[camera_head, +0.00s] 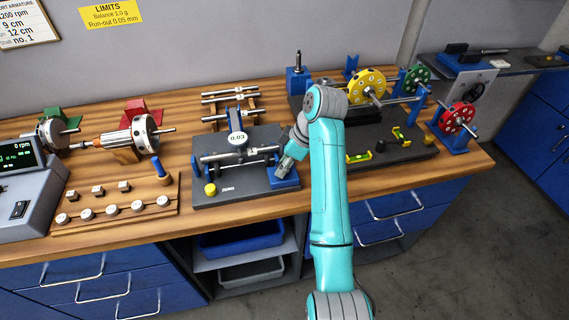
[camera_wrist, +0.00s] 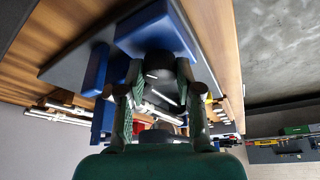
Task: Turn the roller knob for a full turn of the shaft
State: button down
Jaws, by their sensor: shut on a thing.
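The run-out fixture stands on a dark base plate (camera_head: 240,197) in the head view. A metal shaft (camera_head: 222,156) lies level across its supports, under a round dial gauge (camera_head: 237,139) that reads 0.03. My gripper (camera_head: 284,164) is at the fixture's right end, above a blue block (camera_head: 286,181). In the wrist view my gripper (camera_wrist: 160,74) has its two fingers closed on either side of the dark round roller knob (camera_wrist: 158,64), gripping it. The gripper hides the knob in the head view. A blue block (camera_wrist: 157,32) shows just beyond the knob.
A yellow button (camera_head: 210,189) marked ZERO is at the plate's front left. A rack of shafts (camera_head: 230,94) stands behind. A dark stand with a yellow disc (camera_head: 369,86) is to the right. A wooden weight tray (camera_head: 115,208) and a rotor (camera_head: 130,137) are left.

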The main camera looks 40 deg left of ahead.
jog(key=m+t, duration=0.1)
jog(key=m, duration=0.3)
jog(key=shift+s+m+t, duration=0.1)
jog(key=shift+m+t, duration=0.2)
jog(key=shift+t, duration=0.1)
jog(key=shift+m+t, duration=0.8)
jog(key=shift+m, duration=1.2)
jog(key=c, duration=0.8)
grip_release()
jog(key=shift+o, duration=0.2)
